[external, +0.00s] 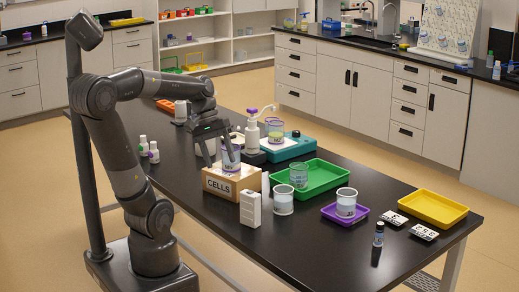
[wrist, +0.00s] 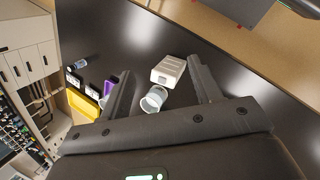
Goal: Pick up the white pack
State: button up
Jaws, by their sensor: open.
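The white pack (external: 251,208) is a small pale box standing upright on the black bench, in front of the wooden CELLS box (external: 222,182). In the wrist view the white pack (wrist: 168,70) lies beyond and between my fingertips, its full outline visible. My gripper (external: 220,153) is open and empty, above the CELLS box and up and left of the pack. In the wrist view my gripper (wrist: 160,65) shows its two fingers spread apart. A beaker (external: 230,156) on the CELLS box overlaps the fingers in the external view; contact cannot be told.
A clear beaker (external: 284,200) stands close to the pack's right. A green tray (external: 322,178) holding a beaker, a purple tray (external: 330,213) with a beaker, a yellow tray (external: 432,201) and a small bottle (external: 379,234) lie farther right. The bench's front edge is near the pack.

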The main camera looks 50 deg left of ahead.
jog(key=w+a+r+n+t+h, duration=0.4)
jog(key=w+a+n+h, duration=0.5)
jog(key=n+h, duration=0.45)
send_near(258, 197)
jog(key=shift+y, duration=0.35)
jog(key=x, duration=0.6)
jog(key=shift+w+d+r, duration=0.15)
jog(key=shift+d+r, duration=0.2)
grip_shut()
